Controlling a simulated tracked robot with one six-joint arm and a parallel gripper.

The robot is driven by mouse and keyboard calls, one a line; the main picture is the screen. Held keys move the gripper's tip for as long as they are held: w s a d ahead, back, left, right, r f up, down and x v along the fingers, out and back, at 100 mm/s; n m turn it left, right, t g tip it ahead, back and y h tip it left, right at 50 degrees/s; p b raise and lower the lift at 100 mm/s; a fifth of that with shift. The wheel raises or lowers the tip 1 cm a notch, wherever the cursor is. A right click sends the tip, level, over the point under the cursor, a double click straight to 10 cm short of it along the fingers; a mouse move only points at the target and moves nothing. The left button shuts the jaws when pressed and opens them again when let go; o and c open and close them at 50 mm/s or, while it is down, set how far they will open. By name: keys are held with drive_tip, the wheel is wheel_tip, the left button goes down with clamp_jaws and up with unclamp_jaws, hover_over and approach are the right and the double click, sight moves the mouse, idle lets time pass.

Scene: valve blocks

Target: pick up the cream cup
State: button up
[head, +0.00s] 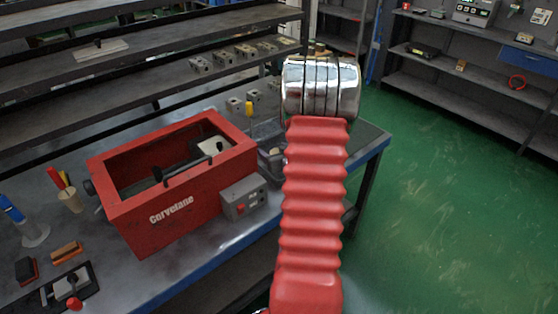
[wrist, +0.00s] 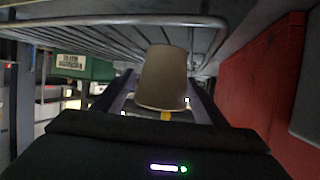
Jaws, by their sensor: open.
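In the wrist view a cream cup (wrist: 162,78), dim and beige, stands between the two dark fingers of my gripper (wrist: 160,92). The fingers are open, one on each side of it; whether either touches it I cannot tell. The cup is narrower at the top of the picture and wider toward me. A small yellow piece shows just below its wide end. In the head view my arm hides the gripper and I cannot make out this cup. A pale cup (head: 71,201) holding red and yellow tools stands at the left of the bench there.
A red box (head: 180,185) stands on the bench (head: 215,262); a red surface (wrist: 262,80) fills the right of the wrist view. A wire rack (wrist: 110,36) spans the top there. A yellow-handled tool (head: 249,108) stands behind the box. Green floor (head: 450,200) is open at right.

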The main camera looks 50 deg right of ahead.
drive_tip(key=c, duration=1.1)
drive_tip(key=shift+r, duration=0.1)
wheel_tip(320, 180, up, 10)
drive_tip(key=shift+f, duration=0.1)
